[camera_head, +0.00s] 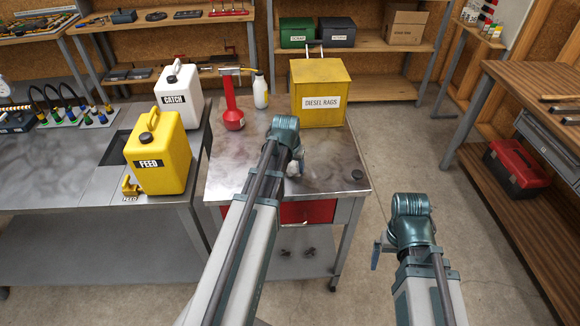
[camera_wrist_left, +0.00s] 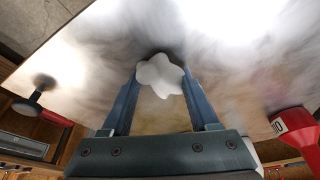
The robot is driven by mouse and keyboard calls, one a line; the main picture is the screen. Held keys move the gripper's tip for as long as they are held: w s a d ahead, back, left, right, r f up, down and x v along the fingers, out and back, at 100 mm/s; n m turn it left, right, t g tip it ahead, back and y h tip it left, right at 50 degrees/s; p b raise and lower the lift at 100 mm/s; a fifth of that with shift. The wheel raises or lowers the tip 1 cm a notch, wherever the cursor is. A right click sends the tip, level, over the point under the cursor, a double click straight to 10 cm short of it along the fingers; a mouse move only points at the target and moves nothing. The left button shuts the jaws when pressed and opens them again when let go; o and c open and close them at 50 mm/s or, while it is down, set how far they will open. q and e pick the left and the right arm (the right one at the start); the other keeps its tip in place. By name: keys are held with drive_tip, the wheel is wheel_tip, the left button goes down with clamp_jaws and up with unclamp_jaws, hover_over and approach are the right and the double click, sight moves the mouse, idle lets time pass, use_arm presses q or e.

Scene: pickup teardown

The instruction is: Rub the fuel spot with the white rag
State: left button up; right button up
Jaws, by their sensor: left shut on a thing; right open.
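The white rag (camera_wrist_left: 160,76) is a crumpled lump between the fingertips of my left gripper (camera_wrist_left: 162,84) in the left wrist view. The gripper is shut on it, at or just above the metal bench top (camera_head: 228,180). In the head view the rag (camera_head: 295,168) shows only as a small pale patch beside the wrist. I cannot make out a clear fuel spot; a faint yellowish-brown tint shows on the metal in the wrist view, and the arm hides part of the bench. My right gripper (camera_head: 388,252) is open and empty, right of the bench, over the floor.
On the bench stand a yellow DIESEL RAGS bin (camera_head: 320,92), a red can (camera_head: 232,112), a white bottle (camera_head: 261,92) and a small black round piece (camera_head: 357,175). The yellow FEED jug (camera_head: 160,155) and white CATCH jug (camera_head: 180,92) stand left. The bench's front right is mostly clear.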

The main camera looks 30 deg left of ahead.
use_arm(q)
drive_tip(key=shift+d, duration=0.15)
drive_tip(key=shift+w+r+p, duration=0.15)
drive_tip(key=shift+r+p, duration=0.25)
drive_tip(key=shift+p, duration=0.15)
wheel_tip(320, 180, up, 5)
drive_tip(key=p, duration=0.5)
wheel_tip(320, 180, up, 3)
drive_tip(key=p, duration=0.3)
drive_tip(key=shift+r, duration=0.1)
